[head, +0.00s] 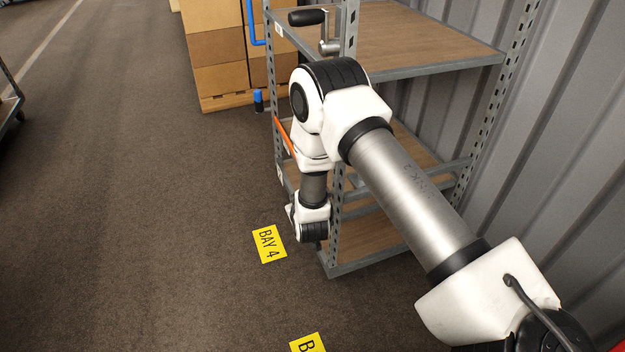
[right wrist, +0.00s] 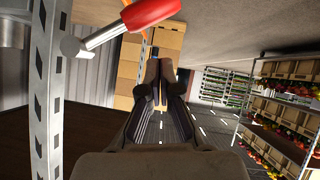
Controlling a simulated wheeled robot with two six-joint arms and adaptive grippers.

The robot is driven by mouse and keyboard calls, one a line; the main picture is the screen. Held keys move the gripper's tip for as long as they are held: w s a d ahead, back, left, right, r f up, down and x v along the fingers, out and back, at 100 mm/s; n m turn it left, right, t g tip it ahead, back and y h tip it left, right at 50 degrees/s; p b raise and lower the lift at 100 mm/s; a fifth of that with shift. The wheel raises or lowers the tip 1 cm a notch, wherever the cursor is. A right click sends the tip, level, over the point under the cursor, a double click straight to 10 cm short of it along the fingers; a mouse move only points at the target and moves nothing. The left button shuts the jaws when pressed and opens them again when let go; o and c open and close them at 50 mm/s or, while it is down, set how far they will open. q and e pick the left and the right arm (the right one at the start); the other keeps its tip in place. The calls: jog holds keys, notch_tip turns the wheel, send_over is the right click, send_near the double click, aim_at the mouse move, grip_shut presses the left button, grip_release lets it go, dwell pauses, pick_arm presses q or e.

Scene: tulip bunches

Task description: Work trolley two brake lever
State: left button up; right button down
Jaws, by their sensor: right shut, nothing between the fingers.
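A grey metal trolley with brown wooden shelves (head: 415,35) stands against the corrugated wall in the head view. In the right wrist view, a lever with a red grip (right wrist: 150,12) and a grey shaft is mounted by a round pivot beside a perforated upright (right wrist: 45,90). The lever slants up to the right. My right gripper (right wrist: 159,76) is shut and empty, below and to the right of the lever in that picture, with no visible contact. In the head view my right arm covers part of the trolley, and the gripper fingers are hidden. My left gripper is not in view.
A black-handled crank (head: 308,18) sits at the trolley's top left. A yellow BAY 4 floor label (head: 269,243) lies left of the trolley. The floor at left is mostly clear. Flower racks (right wrist: 285,110) show at right.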

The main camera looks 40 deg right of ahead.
jog(key=shift+f+n+h+b, duration=0.35)
jog(key=shift+f+n+h, duration=0.15)
jog(key=shift+f, duration=0.55)
jog(key=shift+f+n+h+b, duration=0.4)
jog(key=shift+f+h, duration=0.2)
jog(key=shift+f, duration=0.4)
